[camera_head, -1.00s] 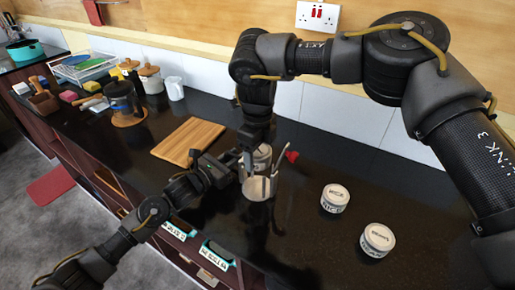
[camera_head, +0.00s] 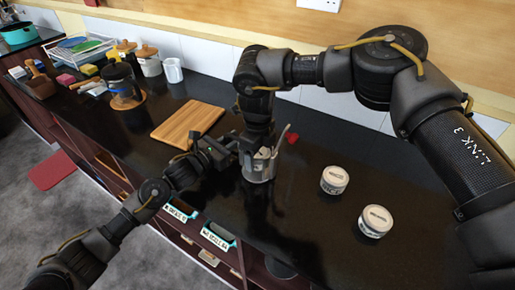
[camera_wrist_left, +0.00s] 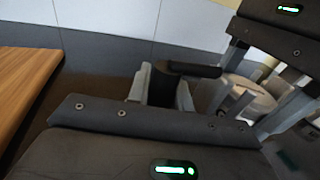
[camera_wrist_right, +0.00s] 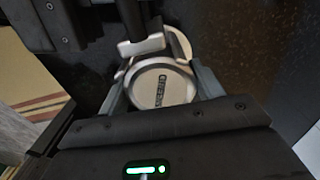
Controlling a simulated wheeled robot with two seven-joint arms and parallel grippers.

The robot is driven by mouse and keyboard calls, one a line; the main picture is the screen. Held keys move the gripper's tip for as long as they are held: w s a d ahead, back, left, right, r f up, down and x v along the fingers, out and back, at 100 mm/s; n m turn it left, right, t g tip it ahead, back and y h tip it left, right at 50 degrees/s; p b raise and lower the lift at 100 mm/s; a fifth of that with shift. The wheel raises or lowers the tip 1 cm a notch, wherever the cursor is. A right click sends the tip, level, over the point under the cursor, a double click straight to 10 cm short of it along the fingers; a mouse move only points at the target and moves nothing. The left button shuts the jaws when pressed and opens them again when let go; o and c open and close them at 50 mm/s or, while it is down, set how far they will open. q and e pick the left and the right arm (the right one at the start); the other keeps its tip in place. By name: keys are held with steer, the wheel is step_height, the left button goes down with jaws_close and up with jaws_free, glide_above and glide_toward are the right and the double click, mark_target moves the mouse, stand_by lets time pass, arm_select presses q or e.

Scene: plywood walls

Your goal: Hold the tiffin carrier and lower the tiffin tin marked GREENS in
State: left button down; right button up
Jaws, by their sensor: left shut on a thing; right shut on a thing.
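The metal tiffin carrier (camera_head: 258,174) stands on the dark counter, its slanting side post (camera_head: 281,138) rising at the right. My left gripper (camera_head: 238,147) reaches in from the left and is shut at the carrier's side; in the left wrist view its fingers close around a dark, handle-like part (camera_wrist_left: 178,86). My right gripper (camera_head: 260,153) points down over the carrier, shut on the tin marked GREENS. The tin's pale round lid (camera_wrist_right: 160,88) lies between its fingers in the right wrist view. The tin appears at the carrier's upper part; its underside is hidden.
Two pale lidded tins, one nearer the back (camera_head: 334,180) and one nearer the front (camera_head: 375,221), stand to the right. A wooden board (camera_head: 188,124) lies to the left. The counter at front right is clear.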

steer(key=shift+f, duration=1.35)
steer(key=o, duration=1.2)
steer(key=shift+r, duration=5)
arm_select(q)
steer(key=c, duration=1.2)
jaws_free()
steer(key=shift+o, duration=0.2)
